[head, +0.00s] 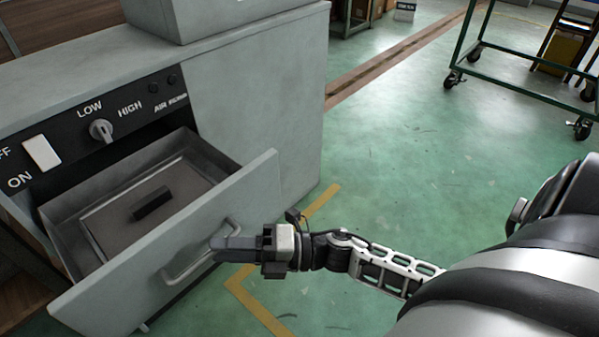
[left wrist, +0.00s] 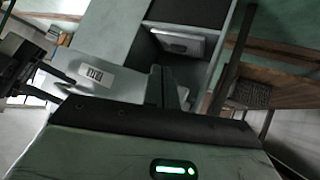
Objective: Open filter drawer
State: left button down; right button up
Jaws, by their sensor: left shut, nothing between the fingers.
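The filter drawer (head: 205,225) of the grey machine is pulled out, in the left of the head view. Its front panel stands clear of the cabinet. Inside lies a flat grey filter panel (head: 118,218) with a dark grip block (head: 152,204). My right gripper (head: 228,247) is at the bar handle (head: 185,268) on the drawer front. Its fingers lie close together across the bar and look shut on it; they hide part of it. In the left wrist view my left gripper (left wrist: 168,90) is shut and empty. It is outside the head view.
The control panel (head: 75,140) above the drawer has a white switch (head: 41,153) and a knob (head: 102,130). A grey box (head: 200,15) stands on the cabinet top. A green wheeled cart (head: 515,80) is at the upper right. Green floor right of the cabinet is clear.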

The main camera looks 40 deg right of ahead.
jog(key=v, duration=1.3)
jog(key=shift+s+d, duration=0.2)
jog(key=shift+d, duration=0.1)
